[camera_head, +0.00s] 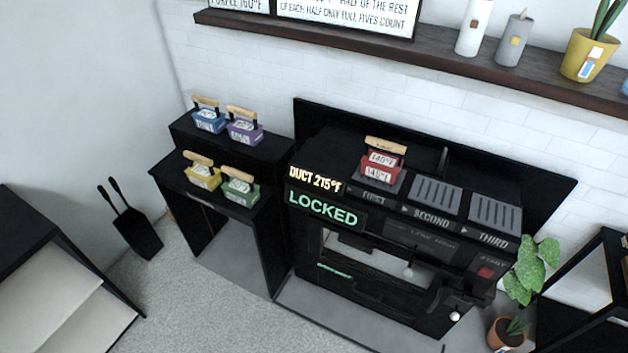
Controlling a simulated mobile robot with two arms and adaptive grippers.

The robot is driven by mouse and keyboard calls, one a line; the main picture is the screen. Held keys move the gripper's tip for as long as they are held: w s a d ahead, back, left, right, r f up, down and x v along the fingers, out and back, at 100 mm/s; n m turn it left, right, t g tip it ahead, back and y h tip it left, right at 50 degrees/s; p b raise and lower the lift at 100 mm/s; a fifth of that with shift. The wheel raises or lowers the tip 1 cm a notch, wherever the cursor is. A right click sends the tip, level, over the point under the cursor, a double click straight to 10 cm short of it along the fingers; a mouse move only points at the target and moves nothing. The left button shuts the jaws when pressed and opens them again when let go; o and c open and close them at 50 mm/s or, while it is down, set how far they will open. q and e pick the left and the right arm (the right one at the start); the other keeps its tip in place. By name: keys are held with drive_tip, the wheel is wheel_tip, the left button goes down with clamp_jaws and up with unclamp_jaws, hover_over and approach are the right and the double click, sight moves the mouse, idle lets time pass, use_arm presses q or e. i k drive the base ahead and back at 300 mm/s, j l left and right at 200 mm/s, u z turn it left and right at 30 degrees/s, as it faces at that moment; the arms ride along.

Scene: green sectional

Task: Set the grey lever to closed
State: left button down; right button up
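A black machine (350,283) stands against the tiled wall, with lit signs reading "DUCT 215°F" (315,179) and "LOCKED" (322,208). A small light grey knob (408,271) shows at the middle of its front, below a dim panel (420,238) whose small lettering is hard to read. A paler round knob (455,316) shows at the lower right of the front. A dark upright piece (442,160) stands at the back of its top. I cannot tell which of these is the grey lever, nor its setting. Neither of my grippers is in view.
A red block (381,163) with a wooden handle sits on the slot marked FIRST; the SECOND (435,194) and THIRD (495,214) slots are empty. Several handled blocks stand on a black stepped stand (262,205) at left. A potted plant (508,332) stands at right. Carpet (215,310) in front is clear.

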sight(407, 273)
drive_tip(key=z, duration=0.85)
